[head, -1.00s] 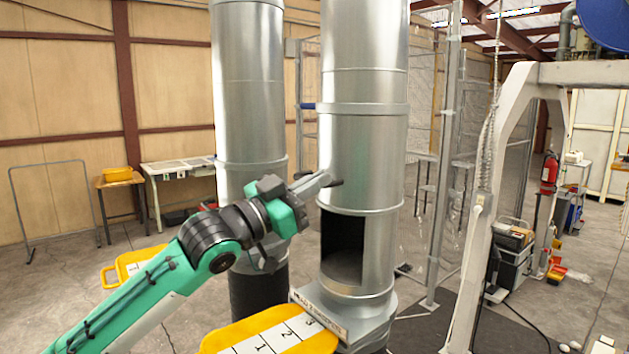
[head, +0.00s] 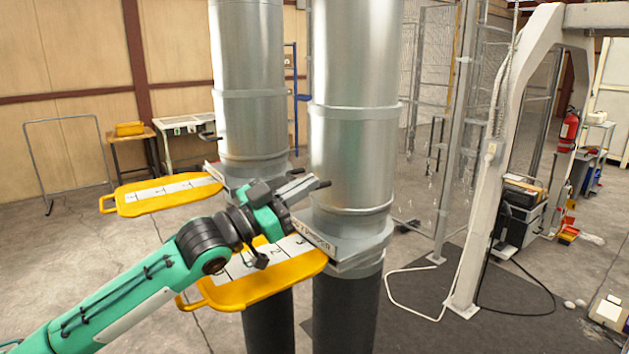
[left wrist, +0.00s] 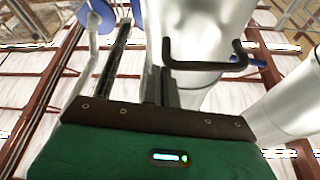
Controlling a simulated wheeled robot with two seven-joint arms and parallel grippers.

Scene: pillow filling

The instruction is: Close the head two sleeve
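The nearer metal sleeve (head: 352,150) is a shiny upright cylinder. Its lower rim sits down at the base collar (head: 345,240), and no opening shows on its front. The label plate (head: 316,240) on the collar is partly legible. My left gripper (head: 312,180) is at the sleeve's lower left side, just above the yellow tray. In the left wrist view a black U-shaped handle (left wrist: 205,65) stands in front of the sleeve, close to the dark fingers (left wrist: 160,85). Whether they are shut on it is unclear. My right gripper is out of view.
A yellow tray (head: 262,290) with numbered white plates juts left from the near base, under my left arm. A second metal cylinder (head: 250,130) and yellow tray (head: 130,204) stand behind, to the left. A white frame (head: 478,190) stands at right.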

